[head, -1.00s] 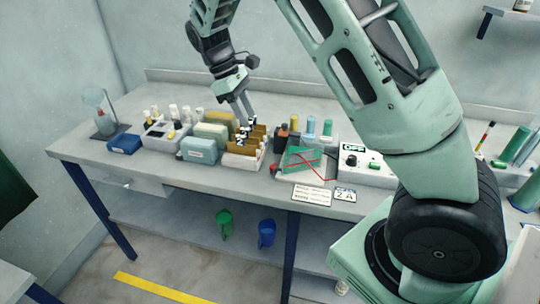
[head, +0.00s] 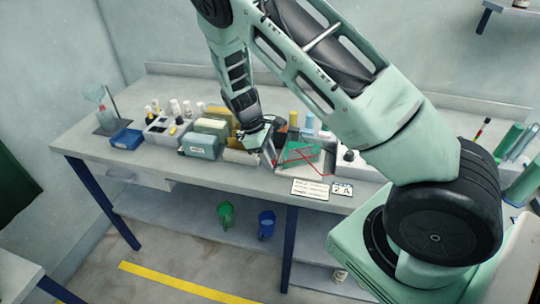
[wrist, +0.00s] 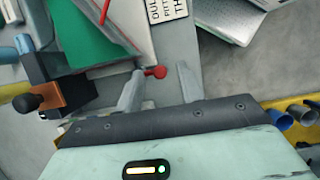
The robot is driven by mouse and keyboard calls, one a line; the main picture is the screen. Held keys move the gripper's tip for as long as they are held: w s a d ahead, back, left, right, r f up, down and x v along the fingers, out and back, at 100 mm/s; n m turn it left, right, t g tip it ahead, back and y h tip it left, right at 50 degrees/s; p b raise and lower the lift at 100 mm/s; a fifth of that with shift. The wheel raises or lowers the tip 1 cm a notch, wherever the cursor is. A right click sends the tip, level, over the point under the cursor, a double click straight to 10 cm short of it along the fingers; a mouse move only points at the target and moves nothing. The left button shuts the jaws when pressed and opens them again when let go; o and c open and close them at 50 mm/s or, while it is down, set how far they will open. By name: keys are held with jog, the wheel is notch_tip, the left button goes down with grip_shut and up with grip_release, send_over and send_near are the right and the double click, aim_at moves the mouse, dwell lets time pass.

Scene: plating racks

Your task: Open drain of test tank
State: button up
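The test tank, a pale tray with a green panel inside (head: 300,153), stands on the bench right of centre. In the wrist view its green panel (wrist: 78,35) is at upper left. A small red ball knob (wrist: 158,72), seemingly the drain handle, lies between my fingertips, nearer the left finger. My gripper (wrist: 161,74) is open. In the head view my gripper (head: 268,157) is low at the tank's left front corner, and the knob is hidden or too small to make out. I cannot tell whether a finger touches the knob.
A white text card (head: 310,188) and a "2 A" card (head: 342,189) lie on the bench front. A white control box (head: 358,165) stands right of the tank; teal and yellow containers (head: 200,146) stand left. Green (head: 226,214) and blue (head: 266,228) jugs sit below.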

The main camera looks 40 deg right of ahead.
jog(key=shift+s+d+f, duration=0.1)
jog(key=shift+s+f, duration=0.05)
jog(key=shift+f, duration=0.25)
jog(key=shift+c, duration=0.3)
grip_shut()
